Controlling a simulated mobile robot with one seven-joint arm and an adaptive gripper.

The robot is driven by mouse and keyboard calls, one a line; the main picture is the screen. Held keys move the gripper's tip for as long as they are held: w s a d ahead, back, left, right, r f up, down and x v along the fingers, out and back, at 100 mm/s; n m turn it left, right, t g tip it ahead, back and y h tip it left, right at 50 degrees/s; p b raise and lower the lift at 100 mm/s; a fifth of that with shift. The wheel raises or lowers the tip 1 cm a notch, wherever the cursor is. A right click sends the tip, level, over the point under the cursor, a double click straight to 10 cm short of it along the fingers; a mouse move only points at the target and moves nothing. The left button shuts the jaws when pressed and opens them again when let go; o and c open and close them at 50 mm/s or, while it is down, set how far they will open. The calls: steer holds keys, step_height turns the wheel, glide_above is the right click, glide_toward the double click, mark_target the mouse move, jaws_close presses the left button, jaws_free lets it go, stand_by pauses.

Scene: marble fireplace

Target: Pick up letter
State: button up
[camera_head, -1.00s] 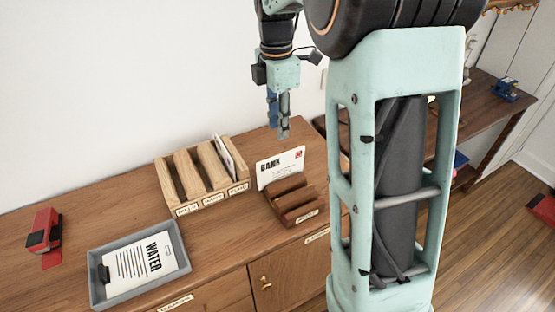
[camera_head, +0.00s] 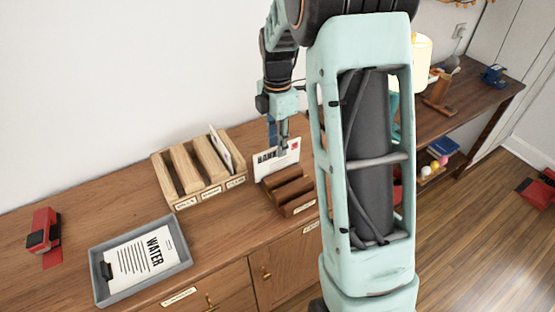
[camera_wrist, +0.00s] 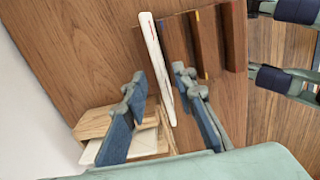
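My gripper (camera_head: 277,147) points down over the letter's top edge. In the wrist view the letter (camera_wrist: 154,55) is a thin white strip seen edge-on, running between the two blue-padded fingers of my gripper (camera_wrist: 160,88). The fingers are open, with a gap on both sides of the letter. The dark rack (camera_wrist: 180,45) lies at the upper right there.
A light wooden sorter (camera_head: 211,192) with labelled slots holds another white envelope (camera_head: 220,150), left of the dark rack. A grey tray (camera_head: 98,282) with a WATER sheet (camera_head: 140,262) and a red stapler-like object (camera_head: 44,232) sit further left.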

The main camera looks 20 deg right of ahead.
steer(key=shift+f, duration=0.8)
steer(key=shift+c, duration=0.4)
jaws_close()
